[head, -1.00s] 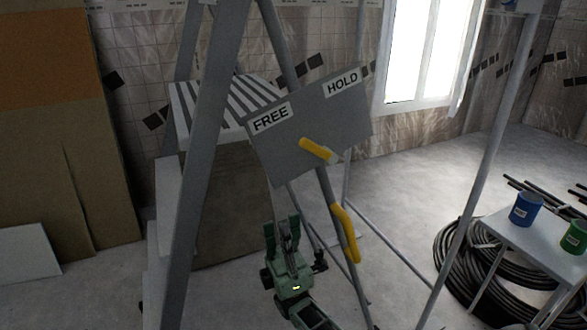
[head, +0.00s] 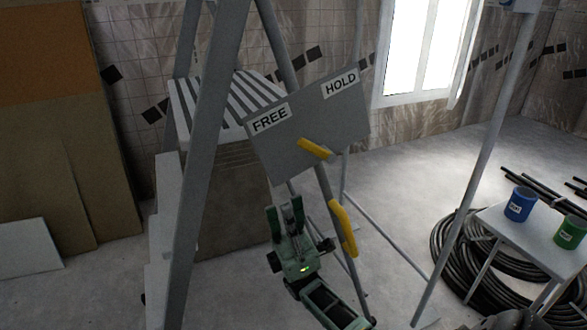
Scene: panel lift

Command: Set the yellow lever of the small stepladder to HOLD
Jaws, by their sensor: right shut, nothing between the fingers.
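The grey plate (head: 285,146) on the stepladder (head: 213,125) bears the labels FREE (head: 269,119) at its left and HOLD (head: 341,83) at its right. The yellow lever (head: 314,149) sits low on the plate. Its free end points up and left, toward the FREE side. My right gripper (head: 285,212) is below the plate and lower left of the lever, apart from both in the picture. Its fingers point up and it is shut, with nothing held. My left gripper is not in view.
A yellow grip (head: 343,228) is on the bar just right of my right gripper. Ladder legs and a grey pole (head: 474,180) stand around. A small white table (head: 515,232) with blue (head: 520,205) and green (head: 570,232) cans and coiled black hose (head: 447,250) are at right.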

